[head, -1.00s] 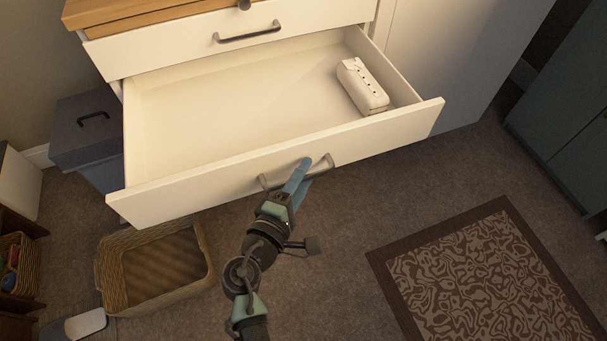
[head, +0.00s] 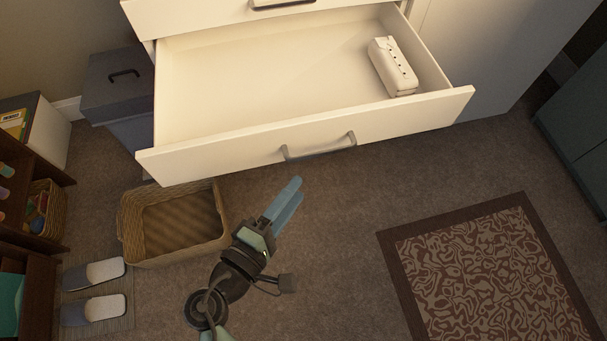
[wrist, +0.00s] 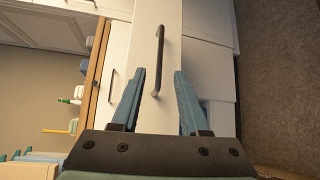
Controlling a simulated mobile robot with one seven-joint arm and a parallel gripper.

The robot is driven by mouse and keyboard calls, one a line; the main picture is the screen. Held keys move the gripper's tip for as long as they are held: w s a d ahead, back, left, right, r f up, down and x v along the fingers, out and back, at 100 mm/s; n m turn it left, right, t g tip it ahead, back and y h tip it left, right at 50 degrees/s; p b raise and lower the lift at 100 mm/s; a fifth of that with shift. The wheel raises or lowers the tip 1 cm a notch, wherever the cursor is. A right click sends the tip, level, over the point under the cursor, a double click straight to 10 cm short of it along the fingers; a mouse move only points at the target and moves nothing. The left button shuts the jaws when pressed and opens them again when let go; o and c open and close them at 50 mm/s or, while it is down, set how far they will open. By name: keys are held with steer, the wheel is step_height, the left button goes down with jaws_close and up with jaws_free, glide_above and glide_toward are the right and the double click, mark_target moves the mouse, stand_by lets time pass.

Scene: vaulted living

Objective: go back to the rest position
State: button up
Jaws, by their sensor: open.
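My gripper (head: 287,201) is open and empty in the head view, with blue fingers, below and apart from the open drawer's handle. In the wrist view, my gripper (wrist: 157,100) shows its two fingers spread wide, with the drawer handle (wrist: 158,60) beyond them and nothing between them. The white drawer (head: 220,150) stands pulled out. Its handle (head: 318,150) also shows in the head view, free of the fingers. A white case-like object (head: 393,67) lies in the drawer's right part.
A wicker basket (head: 128,232) stands on the carpet left of my arm. A lidded bin (head: 115,90) is beside the drawers. Slippers (head: 95,274) lie at lower left. A patterned rug (head: 480,270) lies at right. Carpet between rug and basket is clear.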

steer(key=shift+s+a, duration=0.1)
steer(key=shift+s, duration=0.2)
stand_by(0.4)
